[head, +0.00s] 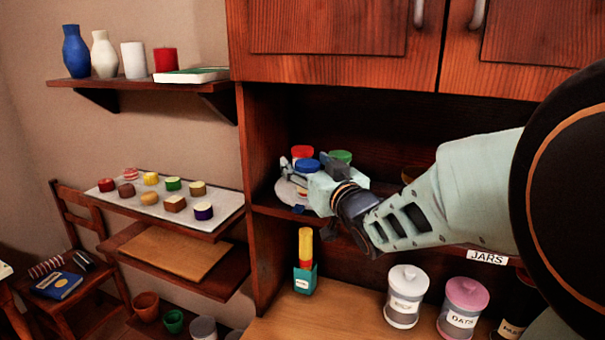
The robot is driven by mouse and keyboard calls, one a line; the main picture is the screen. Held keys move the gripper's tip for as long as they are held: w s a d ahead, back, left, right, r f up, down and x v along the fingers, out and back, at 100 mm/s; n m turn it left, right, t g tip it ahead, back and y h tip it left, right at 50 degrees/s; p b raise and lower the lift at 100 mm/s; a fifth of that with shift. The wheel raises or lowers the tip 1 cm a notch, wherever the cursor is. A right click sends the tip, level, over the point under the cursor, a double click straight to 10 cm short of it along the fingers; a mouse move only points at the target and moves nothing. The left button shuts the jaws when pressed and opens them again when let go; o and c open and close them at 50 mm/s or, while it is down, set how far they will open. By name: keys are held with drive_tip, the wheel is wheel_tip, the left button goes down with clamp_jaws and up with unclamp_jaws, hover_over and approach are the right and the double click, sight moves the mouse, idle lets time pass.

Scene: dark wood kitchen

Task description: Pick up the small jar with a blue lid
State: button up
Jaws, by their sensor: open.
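The small jar with a blue lid (307,165) stands on a shelf inside the dark wood cabinet. Its lid shows, but my gripper covers much of its body. A red-lidded jar (302,152) stands behind it and a green-lidded jar (340,156) stands behind to the right. My gripper (291,186) is open and reaches in from the right, in front of the blue-lidded jar. I cannot tell whether the fingers touch it. A pale round plate or tray (283,191) shows partly under the jars.
The cabinet's left side wall (257,135) is close to my gripper. Below the shelf are a yellow-topped item in a teal holder (305,278), a white-lidded canister (405,300) and a pink-lidded canister (464,308). Closed doors (330,50) hang above.

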drive_tip(key=shift+s+d, duration=0.1)
drive_tip(key=c, duration=1.3)
drive_tip(key=shift+c, duration=1)
drive_tip(key=shift+r, duration=0.1)
